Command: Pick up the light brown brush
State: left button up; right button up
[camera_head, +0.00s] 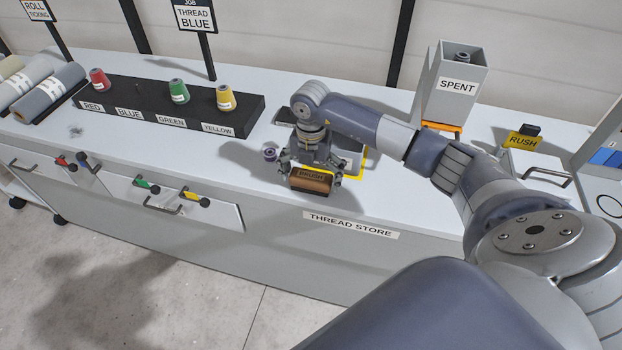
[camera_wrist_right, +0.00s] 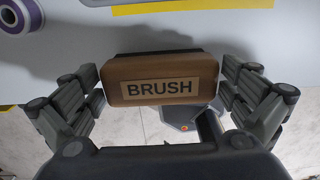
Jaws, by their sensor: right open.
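The light brown brush (camera_head: 311,182) lies at the front edge of the thread store counter, with a label reading BRUSH. It also shows in the right wrist view (camera_wrist_right: 160,72), in the middle between the fingers. My right gripper (camera_head: 312,174) is over the brush from above. In the right wrist view the open fingers of my right gripper (camera_wrist_right: 162,95) stand one on each side of the brush, with a small gap at each side. My left gripper is not in view.
A black rack (camera_head: 165,110) holds red, green and yellow thread cones at the left. A grey SPENT bin (camera_head: 455,90) and a yellow RUSH sign (camera_head: 522,141) stand at the right.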

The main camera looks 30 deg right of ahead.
aim_at(311, 175)
jog(key=c, duration=0.8)
jog(key=shift+c, duration=0.2)
jog(key=shift+r, duration=0.15)
jog(key=shift+r+b, duration=0.25)
jog(key=shift+b, duration=0.05)
notch_tip(311, 175, up, 2)
jog(key=shift+w+r+b, duration=0.1)
jog(key=shift+b, duration=0.65)
jog(key=s+d+r+b, duration=0.1)
jog(key=s+d+b, duration=0.1)
jog(key=s, duration=0.5)
jog(key=s+d+r+b, duration=0.1)
jog(key=s+d+b, duration=0.1)
jog(key=s, duration=0.6)
jog(key=shift+s+d+b, duration=0.25)
jog(key=shift+s+b, duration=0.05)
jog(key=shift+b, duration=0.45)
